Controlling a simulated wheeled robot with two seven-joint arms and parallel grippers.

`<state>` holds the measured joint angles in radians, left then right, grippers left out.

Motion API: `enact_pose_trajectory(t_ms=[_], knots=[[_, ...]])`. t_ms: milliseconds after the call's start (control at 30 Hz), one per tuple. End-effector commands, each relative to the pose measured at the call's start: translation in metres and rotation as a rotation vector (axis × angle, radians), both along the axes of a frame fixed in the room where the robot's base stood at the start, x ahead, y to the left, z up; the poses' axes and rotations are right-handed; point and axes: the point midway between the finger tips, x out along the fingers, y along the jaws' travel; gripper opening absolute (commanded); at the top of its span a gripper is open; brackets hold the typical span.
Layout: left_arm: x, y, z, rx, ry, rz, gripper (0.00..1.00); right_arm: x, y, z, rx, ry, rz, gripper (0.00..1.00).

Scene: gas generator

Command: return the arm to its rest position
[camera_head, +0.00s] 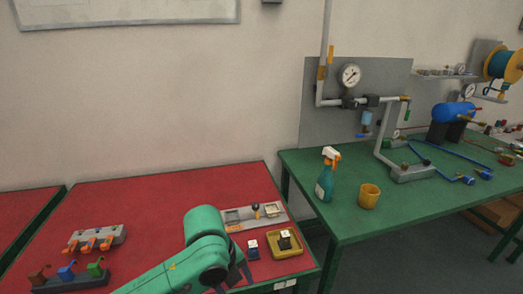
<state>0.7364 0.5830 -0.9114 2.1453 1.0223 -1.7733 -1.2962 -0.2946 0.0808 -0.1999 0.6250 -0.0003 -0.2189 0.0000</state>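My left arm, green, comes in from the bottom left and reaches over the red table (150,195). Its rounded wrist hides part of the table. The dark fingers of my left gripper (238,276) show just below the wrist, pointing down near the table's front right. The gripper is partly hidden, and I cannot tell whether it is open or shut. A small dark block with a white top (253,249) stands just right of the fingers. My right gripper is not in view.
A yellow tray (292,252) holding a dark block and a grey panel (270,215) lie right of my wrist. Orange-handled valves (95,239) and a coloured-handle rack (68,276) lie left. The green table (400,205) carries a spray bottle (326,177), yellow cup (369,196) and piping. The red table's back is clear.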

Motion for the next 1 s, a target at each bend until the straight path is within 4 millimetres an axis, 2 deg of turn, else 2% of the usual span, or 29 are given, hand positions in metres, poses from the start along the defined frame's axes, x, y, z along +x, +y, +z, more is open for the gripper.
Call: enact_pose_trajectory(t_ms=[133, 267, 367, 500, 700, 867, 1000], knots=[[-0.009, -0.016, -0.011, -0.132, 0.027, 0.251, 0.64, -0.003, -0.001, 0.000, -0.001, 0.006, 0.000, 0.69], [-0.015, -0.015, -0.023, -0.278, 0.087, 0.627, 0.64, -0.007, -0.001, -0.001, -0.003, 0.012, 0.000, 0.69], [-0.021, 0.008, -0.038, -0.373, 0.151, 1.010, 0.64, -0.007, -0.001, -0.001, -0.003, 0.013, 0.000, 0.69], [-0.037, 0.055, -0.062, -0.423, 0.204, 1.466, 0.64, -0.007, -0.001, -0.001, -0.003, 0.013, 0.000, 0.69], [-0.077, 0.126, -0.092, -0.402, 0.202, 1.979, 0.64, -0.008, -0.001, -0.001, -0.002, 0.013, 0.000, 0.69], [-0.117, 0.178, -0.106, -0.347, 0.142, 2.296, 0.64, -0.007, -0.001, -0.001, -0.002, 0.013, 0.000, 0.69], [-0.105, 0.174, -0.159, -0.321, 0.154, 2.290, 0.64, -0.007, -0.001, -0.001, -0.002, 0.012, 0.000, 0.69]])
